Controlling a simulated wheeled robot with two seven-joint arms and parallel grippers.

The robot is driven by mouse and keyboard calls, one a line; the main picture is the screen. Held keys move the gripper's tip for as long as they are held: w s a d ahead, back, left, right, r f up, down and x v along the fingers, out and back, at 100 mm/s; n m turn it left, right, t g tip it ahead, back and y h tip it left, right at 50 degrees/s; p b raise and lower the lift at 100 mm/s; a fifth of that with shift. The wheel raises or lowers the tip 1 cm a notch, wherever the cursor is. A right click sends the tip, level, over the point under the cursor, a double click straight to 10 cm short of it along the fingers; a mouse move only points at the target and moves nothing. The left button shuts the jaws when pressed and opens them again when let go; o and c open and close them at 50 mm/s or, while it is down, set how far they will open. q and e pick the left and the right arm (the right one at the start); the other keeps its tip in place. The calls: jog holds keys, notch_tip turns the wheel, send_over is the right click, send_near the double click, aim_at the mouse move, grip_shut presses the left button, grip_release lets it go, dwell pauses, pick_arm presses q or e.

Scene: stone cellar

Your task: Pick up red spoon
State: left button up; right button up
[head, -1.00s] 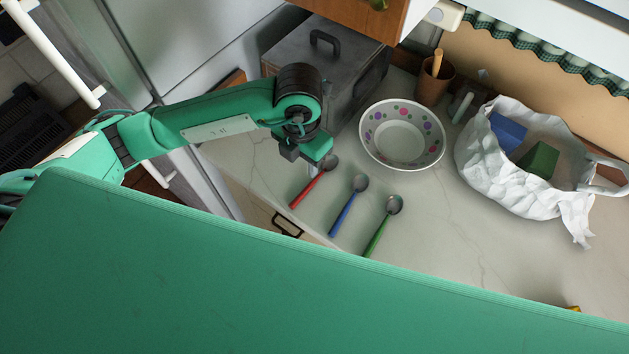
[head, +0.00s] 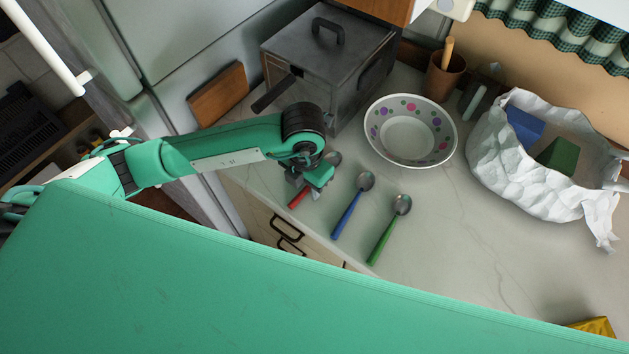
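The red spoon (head: 299,198) lies on the pale counter near its front edge. Its handle end and part of its bowl show; its middle is hidden under my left gripper. My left gripper (head: 314,191) is right over the spoon, pointing down at the counter. Its fingertips are small and partly covered by the hand, so I cannot tell whether they are open or shut, or touching the spoon. A blue spoon (head: 349,213) and a green spoon (head: 385,235) lie to the right of it. My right gripper is not in view.
A dotted white bowl (head: 382,119) stands behind the spoons. A grey metal box (head: 303,55) with a handle stands behind my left arm. A brown cup (head: 440,82) and a white bag (head: 497,165) with blocks are to the right.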

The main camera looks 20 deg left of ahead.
aim_at(307, 188)
pick_arm(q)
jog(key=shift+r, duration=0.1)
grip_shut()
jog(key=shift+r, duration=0.1)
notch_tip(307, 188, up, 20)
jog(key=p, duration=1.1)
